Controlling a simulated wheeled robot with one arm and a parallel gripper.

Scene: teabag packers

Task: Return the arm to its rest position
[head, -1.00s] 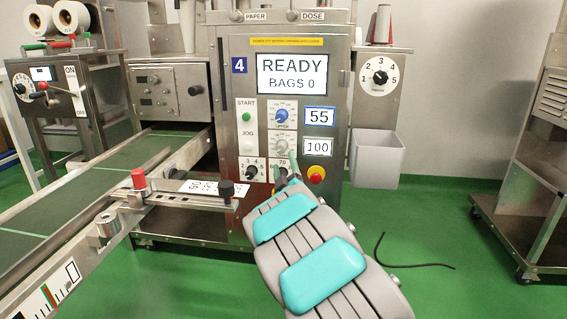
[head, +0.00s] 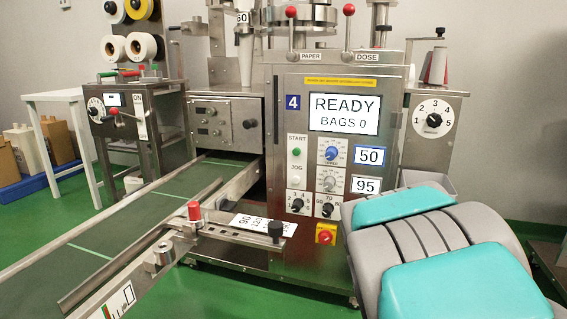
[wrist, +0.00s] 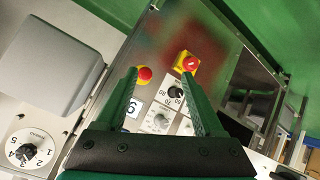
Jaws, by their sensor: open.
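My gripper (wrist: 158,82) shows in the wrist view with its two dark green fingers apart and nothing between them. Its tips point towards the machine's control panel (wrist: 172,112), which shows tilted beyond them. In the head view my arm, grey with teal pads, fills the lower right. The gripper itself is out of sight there. The machine screen (head: 343,114) reads READY, BAGS 0. The upper small display (head: 370,156) reads 50 and the lower one (head: 366,186) reads 95.
A conveyor (head: 140,205) runs along the left, with a red knob (head: 194,210) on its rail. A red stop button (head: 325,236) sits low on the panel. The wrist view shows a grey bin (wrist: 60,65) and numbered dial (wrist: 28,149) at left.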

